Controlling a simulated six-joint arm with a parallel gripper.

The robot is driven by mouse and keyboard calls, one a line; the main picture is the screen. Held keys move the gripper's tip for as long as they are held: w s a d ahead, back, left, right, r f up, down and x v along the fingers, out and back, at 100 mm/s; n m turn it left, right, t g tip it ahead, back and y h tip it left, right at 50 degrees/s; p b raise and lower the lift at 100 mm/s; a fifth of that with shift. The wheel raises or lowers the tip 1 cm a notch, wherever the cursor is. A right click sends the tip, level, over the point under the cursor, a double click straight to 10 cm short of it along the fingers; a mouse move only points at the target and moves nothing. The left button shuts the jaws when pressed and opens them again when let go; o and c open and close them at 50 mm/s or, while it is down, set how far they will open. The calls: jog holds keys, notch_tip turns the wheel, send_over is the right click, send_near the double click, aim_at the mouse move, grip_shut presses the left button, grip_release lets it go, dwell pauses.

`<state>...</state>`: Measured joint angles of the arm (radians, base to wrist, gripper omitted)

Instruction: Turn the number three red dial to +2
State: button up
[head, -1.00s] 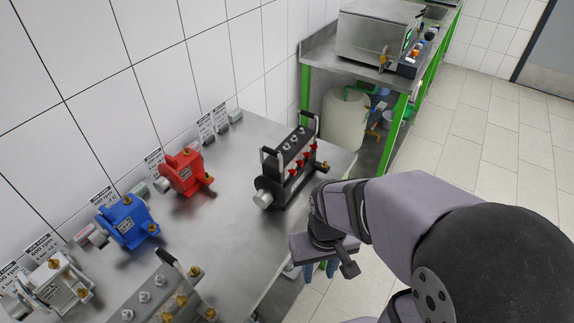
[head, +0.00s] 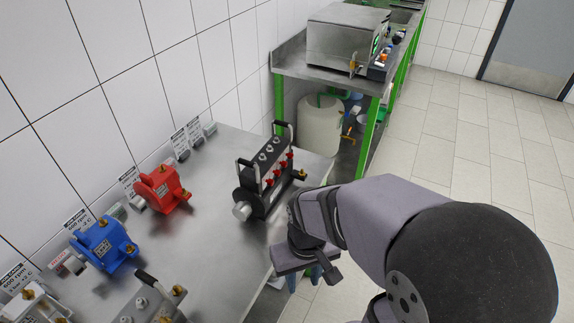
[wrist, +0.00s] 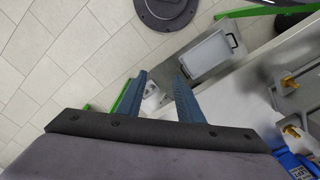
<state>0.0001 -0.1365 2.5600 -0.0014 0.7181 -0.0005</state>
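The black pump unit (head: 262,190) with a row of red dials (head: 278,170) stands on the steel table in the head view. It has handles on top and a silver cylinder at its near end. The numbers on the dials are too small to read. My gripper (head: 303,277) hangs at the table's right edge, to the right of and nearer than the black unit, apart from it. In the wrist view my gripper (wrist: 160,95) has its two blue fingers spread with nothing between them. It points down past the table edge toward the floor.
A red pump (head: 160,190), a blue pump (head: 104,245) and a white pump (head: 32,304) stand along the wall. A grey manifold (head: 150,302) stands at the front. In the wrist view a grey bin (wrist: 205,55) lies below. The table's middle (head: 200,235) is clear.

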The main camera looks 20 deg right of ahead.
jog(key=w+a+m+y, duration=0.1)
jog(key=w+m+y, duration=0.2)
jog(key=w+a+m+y+b, duration=0.1)
jog(key=w+m+y, duration=0.2)
jog(key=w+m, duration=0.1)
jog(key=w+a+m+y+b, duration=0.1)
jog(key=w+m+y, duration=0.2)
jog(key=w+y, duration=0.1)
jog(key=shift+a+f+t, duration=0.15)
jog(key=shift+a+t, duration=0.1)
jog(key=shift+t, duration=0.15)
jog(key=w+d+r+m+t+y, duration=0.25)
jog(key=w+d+m+t, duration=0.2)
jog(key=w, duration=0.35)
jog(key=m+t+b, duration=0.1)
jog(key=m+t, duration=0.3)
jog(key=t, duration=0.4)
send_near(286, 165)
jog(key=p+x, duration=0.2)
jog(key=x, duration=0.6)
jog(key=shift+w+d, duration=0.1)
grip_shut()
